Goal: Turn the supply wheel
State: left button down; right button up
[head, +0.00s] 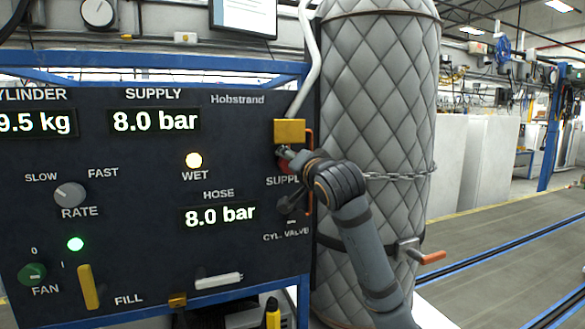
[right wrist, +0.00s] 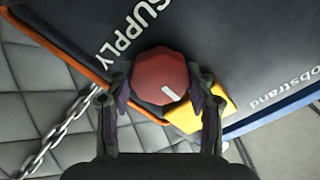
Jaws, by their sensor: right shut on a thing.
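The supply wheel is a red knob with a white mark (right wrist: 160,76), seen face-on in the right wrist view beside the SUPPLY label. In the head view only a bit of its red edge (head: 284,166) shows behind my gripper, below a yellow block (head: 290,131). My right gripper (right wrist: 162,88) is shut on the wheel, one finger on each side of it. In the head view my right gripper (head: 287,157) reaches the panel's right edge. The SUPPLY readout (head: 154,121) shows 8.0 bar and the HOSE readout (head: 219,216) shows 8.0 bar. My left gripper is not in view.
The dark panel (head: 130,190) carries a rate knob (head: 69,194), a fan knob (head: 32,273), a yellow fill lever (head: 88,287) and lit WET (head: 194,160) and green lamps. A quilted tank (head: 380,80) with a chain (head: 398,176) stands close on the right.

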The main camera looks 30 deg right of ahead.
dwell(0.3)
jog(key=o, duration=0.8)
jog(key=shift+c, duration=0.2)
jog(key=shift+o, duration=0.7)
jog(key=shift+w+f, duration=0.1)
jog(key=shift+w, duration=0.1)
jog(key=shift+s, duration=0.35)
jog(key=v, duration=0.6)
jog(key=shift+s+a, duration=0.15)
jog(key=shift+s, duration=0.25)
